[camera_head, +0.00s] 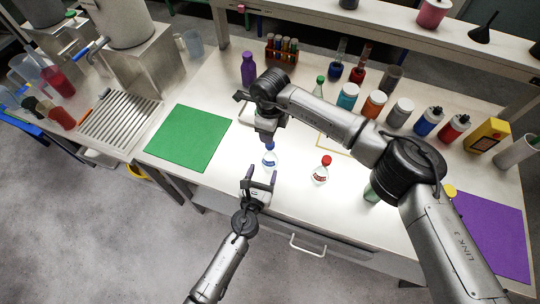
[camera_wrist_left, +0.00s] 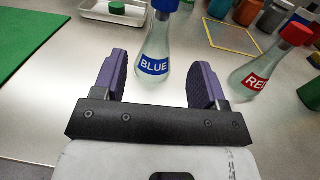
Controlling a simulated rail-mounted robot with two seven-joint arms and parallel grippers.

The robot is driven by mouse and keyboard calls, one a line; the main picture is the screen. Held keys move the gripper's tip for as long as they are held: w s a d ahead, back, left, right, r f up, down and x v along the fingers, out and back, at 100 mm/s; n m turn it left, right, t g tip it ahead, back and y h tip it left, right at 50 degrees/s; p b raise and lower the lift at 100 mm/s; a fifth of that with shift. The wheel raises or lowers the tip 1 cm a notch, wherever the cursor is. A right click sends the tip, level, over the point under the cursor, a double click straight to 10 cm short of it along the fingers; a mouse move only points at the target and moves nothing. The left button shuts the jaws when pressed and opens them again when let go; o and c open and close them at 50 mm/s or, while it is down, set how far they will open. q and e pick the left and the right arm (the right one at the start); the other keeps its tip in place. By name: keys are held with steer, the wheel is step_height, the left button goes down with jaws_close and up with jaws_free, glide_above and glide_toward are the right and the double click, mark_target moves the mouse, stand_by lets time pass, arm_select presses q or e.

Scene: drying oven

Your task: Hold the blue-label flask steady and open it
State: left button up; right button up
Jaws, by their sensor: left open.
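The blue-label flask (camera_head: 269,158) stands upright on the white bench, with a clear conical body and a blue cap. In the left wrist view the flask (camera_wrist_left: 153,62) shows its BLUE label. My left gripper (camera_head: 261,174) is open and empty, low in front of the flask. Its purple fingers (camera_wrist_left: 160,78) point at the flask, which stands just beyond the fingertips, roughly in line with the gap. My right gripper (camera_head: 268,137) hangs downward just above or behind the blue cap. Its fingertips are too small and covered to read, and contact with the cap cannot be told.
A red-label flask (camera_head: 320,172) stands to the right. A green mat (camera_head: 188,138) lies left, a purple mat (camera_head: 492,232) far right. A white tray (camera_wrist_left: 92,9) with a green cap is behind. Several bottles (camera_head: 375,104) line the back. Bench between green mat and flask is clear.

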mark_target(269, 154)
arm_select(q)
steer(key=x, duration=0.8)
steer(key=shift+w, duration=0.25)
steer(key=shift+c, duration=0.3)
